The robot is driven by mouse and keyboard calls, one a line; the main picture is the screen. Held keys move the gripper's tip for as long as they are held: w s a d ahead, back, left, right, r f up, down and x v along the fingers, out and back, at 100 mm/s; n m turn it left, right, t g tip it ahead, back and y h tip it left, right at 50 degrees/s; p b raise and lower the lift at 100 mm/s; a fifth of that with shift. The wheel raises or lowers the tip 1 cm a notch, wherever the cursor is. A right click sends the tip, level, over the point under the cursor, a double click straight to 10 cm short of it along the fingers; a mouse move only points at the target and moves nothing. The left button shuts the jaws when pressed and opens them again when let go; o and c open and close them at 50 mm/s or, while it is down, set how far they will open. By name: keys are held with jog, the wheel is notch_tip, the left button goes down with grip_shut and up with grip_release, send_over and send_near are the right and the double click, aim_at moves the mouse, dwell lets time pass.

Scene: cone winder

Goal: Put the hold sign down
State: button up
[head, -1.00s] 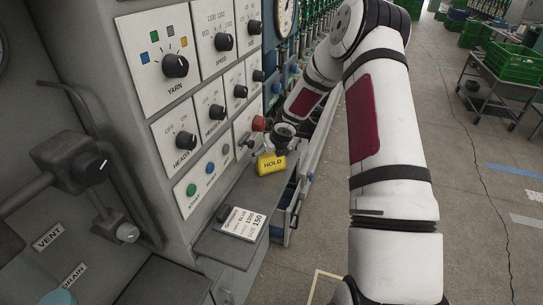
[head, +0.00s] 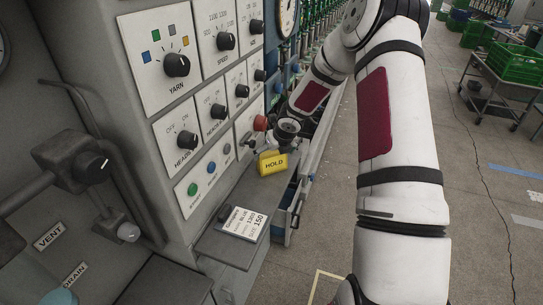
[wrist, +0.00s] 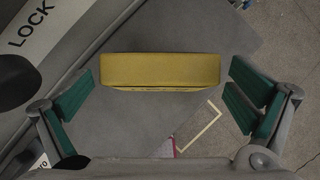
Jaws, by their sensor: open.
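The hold sign (head: 273,164) is a yellow block lettered HOLD. In the head view it is at the grey shelf (head: 262,192) below the red button. In the wrist view the sign (wrist: 160,69) shows as a yellow bar over the grey surface, between my open fingers. My gripper (wrist: 160,92) has green pads, with a clear gap to the sign on each side. In the head view my gripper is small and partly hidden at the sign. The sign's underside is hidden, but it appears to rest on the shelf.
The control panel (head: 200,110) with knobs and buttons rises left of the shelf. A red button (head: 260,123) is close to my wrist. A white card (head: 243,223) lies at the shelf's near end. A blue drawer (head: 284,212) is below the shelf, with open floor to the right.

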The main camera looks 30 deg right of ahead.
jog(key=s+a+r+m+h, duration=0.1)
jog(key=s+a+r+m, duration=0.2)
jog(key=s+r+m, duration=0.45)
jog(key=s+a+r+m+g+h+p, duration=0.1)
jog(key=s+a+r+m, duration=0.3)
jog(key=r, duration=0.6)
jog(key=s+a+r+m+h, duration=0.2)
jog(key=s+r+m, duration=0.45)
jog(key=r, duration=0.25)
jog(key=s+a+r+m+y, duration=0.2)
jog(key=s+a+r+m, duration=0.1)
jog(key=s+a+m, duration=0.3)
jog(key=s+a+r+m+y, duration=0.2)
jog(key=s+a+r+m, duration=0.1)
jog(key=s+a+m, duration=0.4)
jog(key=s+m, duration=0.3)
jog(key=s, duration=0.4)
jog(key=shift+m+t+y, duration=0.3)
jog(key=shift+y, duration=0.1)
jog(key=shift+d, duration=0.1)
